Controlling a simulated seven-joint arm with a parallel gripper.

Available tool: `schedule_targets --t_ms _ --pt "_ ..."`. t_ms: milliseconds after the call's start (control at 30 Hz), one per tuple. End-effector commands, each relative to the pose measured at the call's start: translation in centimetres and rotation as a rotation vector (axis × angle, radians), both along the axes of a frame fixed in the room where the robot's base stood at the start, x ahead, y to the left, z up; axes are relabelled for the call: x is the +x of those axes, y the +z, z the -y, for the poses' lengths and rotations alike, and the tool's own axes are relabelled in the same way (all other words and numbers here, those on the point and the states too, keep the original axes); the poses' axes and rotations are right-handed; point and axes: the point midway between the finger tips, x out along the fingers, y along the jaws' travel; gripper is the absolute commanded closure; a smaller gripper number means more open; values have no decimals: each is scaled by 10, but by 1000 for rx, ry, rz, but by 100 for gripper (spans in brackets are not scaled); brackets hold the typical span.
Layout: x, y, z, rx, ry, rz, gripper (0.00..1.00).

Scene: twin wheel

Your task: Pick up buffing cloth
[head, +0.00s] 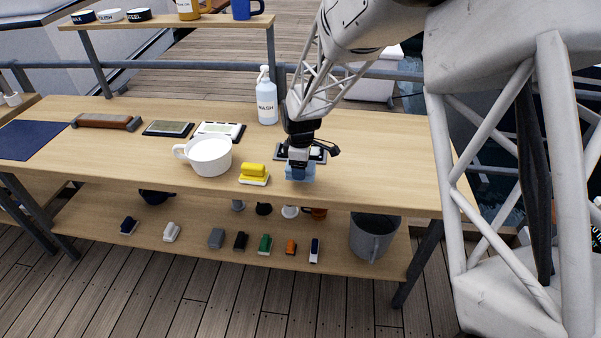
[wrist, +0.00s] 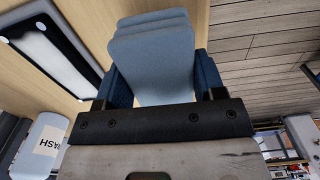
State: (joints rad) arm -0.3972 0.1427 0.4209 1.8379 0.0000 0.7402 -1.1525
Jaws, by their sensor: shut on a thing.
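The buffing cloth appears to be the light blue folded pad (head: 301,175) near the front edge of the workbench, right of the yellow block. My gripper (head: 298,166) points down over it. In the wrist view the cloth (wrist: 152,62) shows as stacked pale blue layers between the dark blue fingers of my gripper (wrist: 160,88), which is shut on it. The fingers hide part of the cloth. I cannot tell whether the cloth touches the bench top.
A yellow and white block (head: 254,175) and a white cup (head: 208,156) stand to the left. A WASH bottle (head: 266,98) stands behind. A dark-framed tray (head: 318,155) lies just behind my gripper. The bench top (head: 385,160) is clear to the right.

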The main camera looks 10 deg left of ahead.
Motion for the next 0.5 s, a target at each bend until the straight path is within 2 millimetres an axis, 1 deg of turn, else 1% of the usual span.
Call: schedule_targets --t_ms 33,267,500 --pt "-2 6 1 1 0 2 64" --pt "-32 7 13 0 0 0 64" --pt "-68 10 28 0 0 1 64"
